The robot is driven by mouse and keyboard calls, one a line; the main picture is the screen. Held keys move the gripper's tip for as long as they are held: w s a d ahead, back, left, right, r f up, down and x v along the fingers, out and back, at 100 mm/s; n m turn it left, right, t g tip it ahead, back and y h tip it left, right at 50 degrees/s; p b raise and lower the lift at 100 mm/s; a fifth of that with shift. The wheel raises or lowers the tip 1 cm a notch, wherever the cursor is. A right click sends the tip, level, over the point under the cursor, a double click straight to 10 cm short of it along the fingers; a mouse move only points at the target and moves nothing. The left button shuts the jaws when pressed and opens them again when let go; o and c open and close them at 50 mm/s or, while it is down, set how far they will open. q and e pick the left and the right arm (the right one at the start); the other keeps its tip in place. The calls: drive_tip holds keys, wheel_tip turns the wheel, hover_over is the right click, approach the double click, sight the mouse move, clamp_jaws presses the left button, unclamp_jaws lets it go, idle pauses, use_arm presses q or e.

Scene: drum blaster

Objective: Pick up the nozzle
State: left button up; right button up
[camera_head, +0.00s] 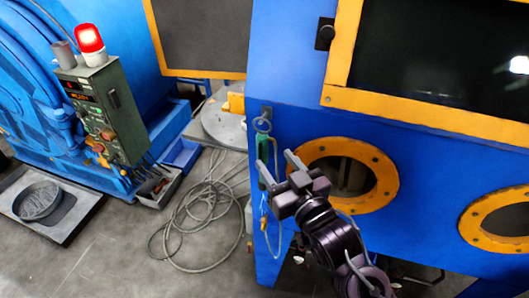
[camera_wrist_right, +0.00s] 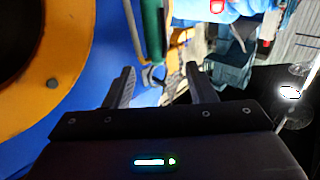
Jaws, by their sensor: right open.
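The nozzle appears to be the green-handled piece (camera_head: 263,145) hanging from a hook on the front left corner of the blue cabinet, with a thin hose looping down below it. In the right wrist view a green cylinder (camera_wrist_right: 152,30) stands just beyond the fingertips, left of the middle. My right gripper (camera_head: 277,166) is open and empty, its fingers pointing up and left close to the nozzle. It also shows in the right wrist view (camera_wrist_right: 160,73), with a clear gap between the fingers. I cannot tell the exact distance. My left gripper is not in view.
The blue cabinet (camera_head: 440,165) has orange-rimmed round ports (camera_head: 388,187) beside my right gripper. A grey hose (camera_head: 190,243) lies coiled on the floor. A green control box (camera_head: 118,115) with a red lamp (camera_head: 89,39) and a tray (camera_head: 75,222) stand at left.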

sight(265, 143)
drive_tip(key=p+x, duration=0.1)
drive_tip(key=x, duration=0.2)
drive_tip(key=p+x, duration=0.1)
drive_tip(key=x, duration=0.1)
drive_tip(key=shift+w+d+r+p, duration=0.1)
drive_tip(key=shift+w+r+p, duration=0.2)
drive_tip(key=shift+w, duration=0.1)
drive_tip(key=shift+w+f, duration=0.2)
drive_tip(key=shift+w, duration=0.05)
drive_tip(key=shift+c, duration=0.4)
clamp_jaws()
